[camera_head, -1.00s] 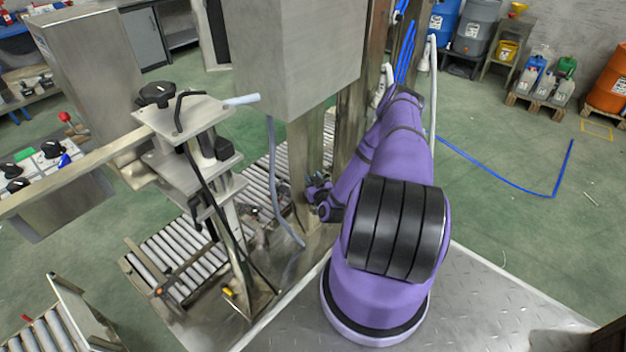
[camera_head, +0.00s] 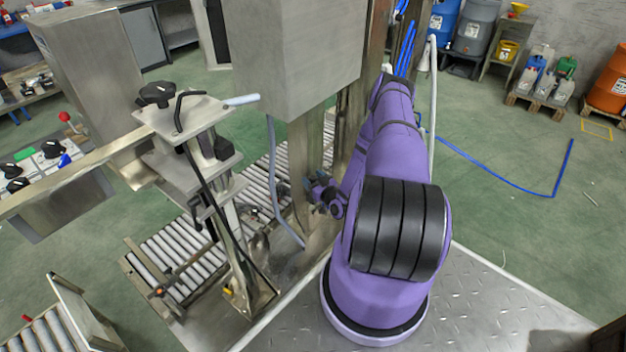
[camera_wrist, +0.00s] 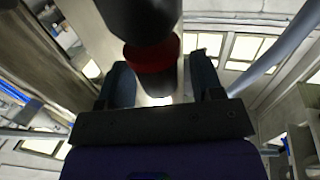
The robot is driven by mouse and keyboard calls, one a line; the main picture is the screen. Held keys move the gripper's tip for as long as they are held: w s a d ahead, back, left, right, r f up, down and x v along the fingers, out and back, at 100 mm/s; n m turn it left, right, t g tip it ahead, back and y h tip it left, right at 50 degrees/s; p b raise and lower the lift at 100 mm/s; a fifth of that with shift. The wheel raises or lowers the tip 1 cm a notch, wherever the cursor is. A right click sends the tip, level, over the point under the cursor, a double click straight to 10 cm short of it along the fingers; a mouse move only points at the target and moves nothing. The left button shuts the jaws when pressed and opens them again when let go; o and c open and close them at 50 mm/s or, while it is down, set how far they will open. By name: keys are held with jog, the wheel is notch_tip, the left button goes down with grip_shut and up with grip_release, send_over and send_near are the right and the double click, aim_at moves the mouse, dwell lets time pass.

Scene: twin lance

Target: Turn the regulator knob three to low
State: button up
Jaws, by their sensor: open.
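My gripper (camera_wrist: 163,82) is open in the wrist view, with one dark finger on each side. A dark rounded cylinder with a red ring (camera_wrist: 158,52) stands between and above the fingers; its lower part reaches into the gap. I cannot tell whether the fingers touch it. This may be regulator knob three, but no number or low mark is legible. In the head view my gripper (camera_head: 318,188) is small, beside the steel column under the grey box, and the red-ringed part cannot be made out there.
A large grey steel box (camera_head: 298,50) hangs above my gripper. A grey hose (camera_head: 273,180) runs down to its left. A steel stand with a black handwheel (camera_head: 157,94) and a roller conveyor (camera_head: 180,255) are further left. Open green floor lies to the right.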

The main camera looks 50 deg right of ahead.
jog(key=v, duration=1)
jog(key=shift+s, duration=0.4)
jog(key=shift+a, duration=0.1)
